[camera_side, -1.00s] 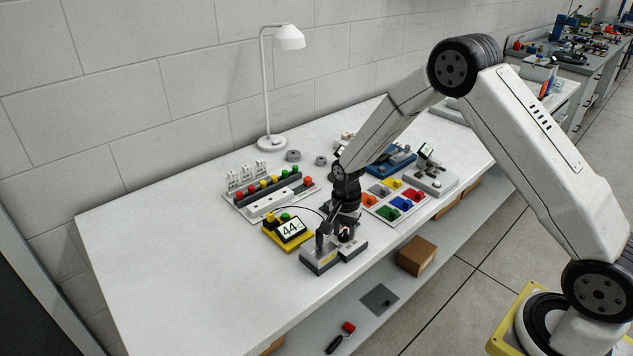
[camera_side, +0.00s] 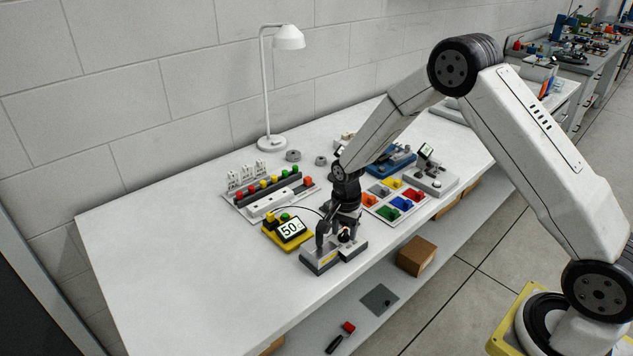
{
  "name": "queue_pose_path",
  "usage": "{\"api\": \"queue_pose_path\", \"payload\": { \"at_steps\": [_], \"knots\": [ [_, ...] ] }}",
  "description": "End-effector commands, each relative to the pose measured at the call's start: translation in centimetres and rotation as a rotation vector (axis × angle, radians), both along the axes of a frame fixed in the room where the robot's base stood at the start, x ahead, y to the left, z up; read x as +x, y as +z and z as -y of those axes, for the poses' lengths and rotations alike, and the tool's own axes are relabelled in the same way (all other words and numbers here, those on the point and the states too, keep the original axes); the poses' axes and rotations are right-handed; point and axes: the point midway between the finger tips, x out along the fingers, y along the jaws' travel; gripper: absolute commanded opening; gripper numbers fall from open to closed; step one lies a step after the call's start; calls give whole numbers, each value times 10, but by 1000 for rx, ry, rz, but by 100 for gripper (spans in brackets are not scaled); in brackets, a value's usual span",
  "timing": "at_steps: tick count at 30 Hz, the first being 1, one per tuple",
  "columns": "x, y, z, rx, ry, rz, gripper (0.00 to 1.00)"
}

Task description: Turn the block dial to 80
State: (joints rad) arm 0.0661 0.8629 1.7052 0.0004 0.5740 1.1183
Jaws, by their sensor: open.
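The block dial sits on a small grey block (camera_side: 322,260) near the front edge of the bench. My gripper (camera_side: 335,238) points down over this block, with its fingers low at its top. The fingers and wrist hide most of the dial, so I cannot tell whether they touch it. The gripper is open. A yellow unit with a tilted display (camera_side: 291,230) stands just left of the block, and its screen reads about 50.
A panel with coloured buttons (camera_side: 268,190) lies behind the display. A tray of coloured pieces (camera_side: 397,204) is to the right of my gripper. A white lamp (camera_side: 272,143) stands at the back. The left of the bench (camera_side: 170,250) is clear.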

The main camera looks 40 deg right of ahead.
Motion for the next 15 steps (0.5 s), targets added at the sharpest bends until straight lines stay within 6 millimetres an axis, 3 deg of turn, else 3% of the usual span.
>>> {"api": "queue_pose_path", "payload": {
  "at_steps": [8,15],
  "knots": [
    [1,15,0,0,0,2,51],
    [1,44,0,0,0,3,51]
  ]
}}
